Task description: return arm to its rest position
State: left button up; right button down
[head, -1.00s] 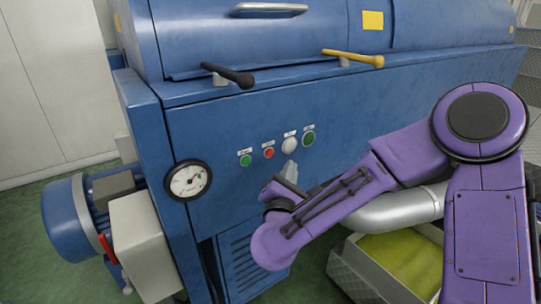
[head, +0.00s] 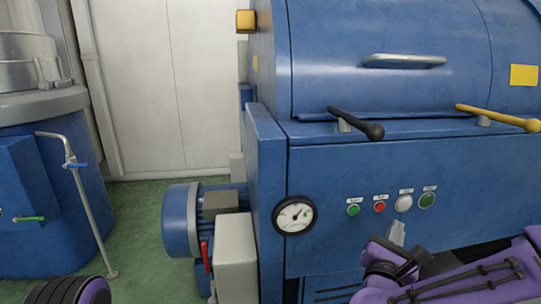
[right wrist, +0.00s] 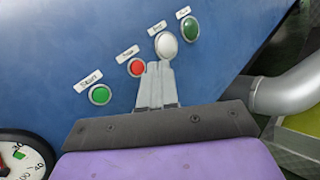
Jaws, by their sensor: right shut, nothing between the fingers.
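My right arm comes in at the lower right of the head view. Its gripper (head: 397,232) is shut and empty, just below the white button (head: 404,203) on the blue machine's front (head: 330,240). In the right wrist view the two grey fingertips (right wrist: 158,84) lie together, in front of the panel between the red button (right wrist: 137,67) and the white button. Whether they touch the panel cannot be told. A purple and black part of mine shows at the lower left of the head view; my left gripper is not seen.
Green buttons (head: 353,210) (head: 427,200), a gauge (head: 295,216), and black (head: 355,124) and yellow levers (head: 498,118) are on the machine. A blue motor (head: 181,221) stands left of it. A blue vat (head: 50,190) with a pipe is farther left, with green floor (head: 140,235) between.

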jog(key=s+a+f+n+g+y+p, duration=0.2)
jog(key=s+f+n+y, duration=0.15)
jog(key=f+n, duration=1.05)
jog(key=s+a+f+n+g+y+p, duration=0.25)
jog(key=f+n+y, duration=0.45)
jog(key=n, duration=1.1)
jog(key=s+d+f+n+g+h+p, duration=0.1)
jog(key=s+d+f+n+g, duration=0.1)
jog(key=s+f+n+g, duration=0.2)
jog(key=s+d+f+n+g+h+p, duration=0.1)
jog(key=s+d+f+n+g, duration=0.1)
jog(key=s+f, duration=0.9)
jog(key=s+n+g, duration=0.1)
jog(key=s+g, duration=0.1)
jog(key=s, duration=0.6)
jog(key=shift+d+n, duration=0.3)
jog(key=shift+n, duration=0.1)
